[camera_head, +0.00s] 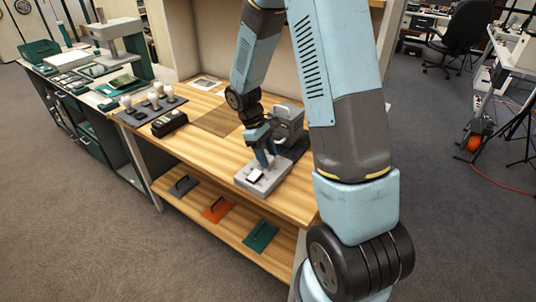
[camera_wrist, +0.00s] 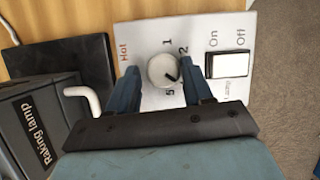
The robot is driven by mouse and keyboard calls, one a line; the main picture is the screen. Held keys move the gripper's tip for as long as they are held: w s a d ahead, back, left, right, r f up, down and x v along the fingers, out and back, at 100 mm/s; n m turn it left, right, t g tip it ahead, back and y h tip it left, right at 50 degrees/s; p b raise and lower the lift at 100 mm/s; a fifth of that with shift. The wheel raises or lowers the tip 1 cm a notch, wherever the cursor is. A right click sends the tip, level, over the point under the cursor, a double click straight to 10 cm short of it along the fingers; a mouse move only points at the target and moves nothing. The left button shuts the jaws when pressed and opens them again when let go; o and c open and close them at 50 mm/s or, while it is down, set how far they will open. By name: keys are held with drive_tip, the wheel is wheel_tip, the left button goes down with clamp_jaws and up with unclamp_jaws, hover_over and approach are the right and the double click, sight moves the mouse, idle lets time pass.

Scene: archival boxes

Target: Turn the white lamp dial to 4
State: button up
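In the wrist view the round white dial (camera_wrist: 163,70) sits on a pale control panel (camera_wrist: 145,30) marked "Hot", with 1, 2 and 5 readable around the dial. A dark mark on the dial points to the lower right, between 2 and 5; the numbers there are hidden by a finger. My gripper (camera_wrist: 164,75) is open, one finger on each side of the dial, with a visible gap at each side. In the head view my gripper (camera_head: 266,158) is over the panel (camera_head: 262,185) at the bench's front edge; the dial is hidden there.
A white rocker switch (camera_wrist: 228,64) marked On and Off is right of my gripper. A grey unit labelled "Raking lamp" (camera_wrist: 35,125) stands at left by a dark pad (camera_wrist: 75,60). The wooden bench (camera_head: 190,140) has free room left of the panel.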

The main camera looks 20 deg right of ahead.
drive_tip(key=shift+o, duration=0.8)
drive_tip(key=shift+s, duration=0.1)
drive_tip(key=v, duration=1.3)
drive_tip(key=shift+w+r, duration=0.25)
drive_tip(key=shift+a, duration=0.1)
drive_tip(key=shift+r, duration=0.1)
drive_tip(key=s+d+r+m+t+y, duration=0.1)
drive_tip(key=s+r+m+t, duration=0.3)
drive_tip(key=s+r, duration=0.4)
drive_tip(key=s+d+r+m+t+y, duration=0.2)
drive_tip(key=s+r, duration=0.7)
drive_tip(key=s, duration=0.7)
drive_tip(key=d+m+t, duration=0.1)
drive_tip(key=m+t, duration=0.1)
drive_tip(key=shift+s+d+r+t, duration=0.15)
drive_tip(key=shift+r+t, duration=0.05)
drive_tip(key=shift+t, duration=0.2)
